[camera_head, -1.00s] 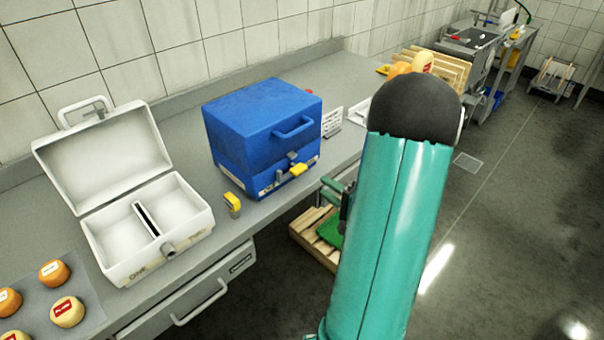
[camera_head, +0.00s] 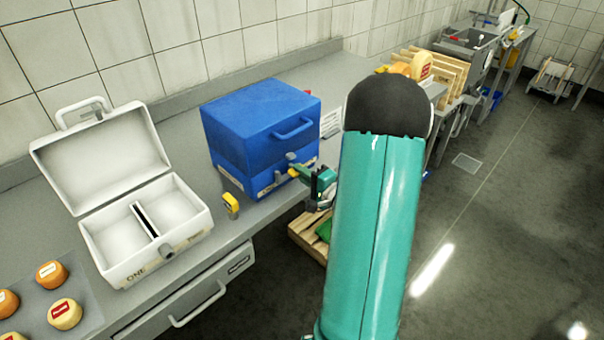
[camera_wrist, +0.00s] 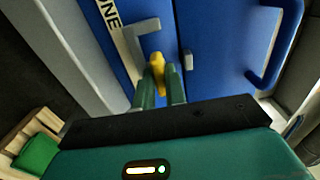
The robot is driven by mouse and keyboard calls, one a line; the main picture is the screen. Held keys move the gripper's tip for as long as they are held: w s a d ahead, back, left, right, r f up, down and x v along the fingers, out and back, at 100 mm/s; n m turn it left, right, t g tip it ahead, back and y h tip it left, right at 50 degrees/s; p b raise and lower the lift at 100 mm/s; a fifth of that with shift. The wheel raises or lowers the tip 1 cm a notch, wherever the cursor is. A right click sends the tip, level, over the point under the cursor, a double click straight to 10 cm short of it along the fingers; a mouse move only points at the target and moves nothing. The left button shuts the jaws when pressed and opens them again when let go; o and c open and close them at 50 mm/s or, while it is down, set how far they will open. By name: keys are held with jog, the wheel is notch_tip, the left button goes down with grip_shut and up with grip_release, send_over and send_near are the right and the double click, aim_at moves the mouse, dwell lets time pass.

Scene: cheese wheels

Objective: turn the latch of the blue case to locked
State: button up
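The blue case (camera_head: 250,130) stands on the counter with its lid down. My gripper (camera_head: 306,173) is at the front of the case, right at the latch. In the wrist view, the two green fingers (camera_wrist: 161,82) are apart, with the yellow tab at and between their tips. I cannot tell whether they press on it. The fingers partly hide the tab, and the head view shows little of it.
An open white case (camera_head: 150,225) stands to the left, with several cheese wheels (camera_head: 65,313) beside it. A small yellow-topped item (camera_head: 231,205) stands by the counter's front edge. A wooden crate (camera_head: 308,240) is below. The blue case's handle (camera_wrist: 268,60) is beside the latch.

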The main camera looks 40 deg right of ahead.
grip_shut()
jog(key=shift+m, duration=0.4)
jog(key=m, duration=1.7)
dwell(0.4)
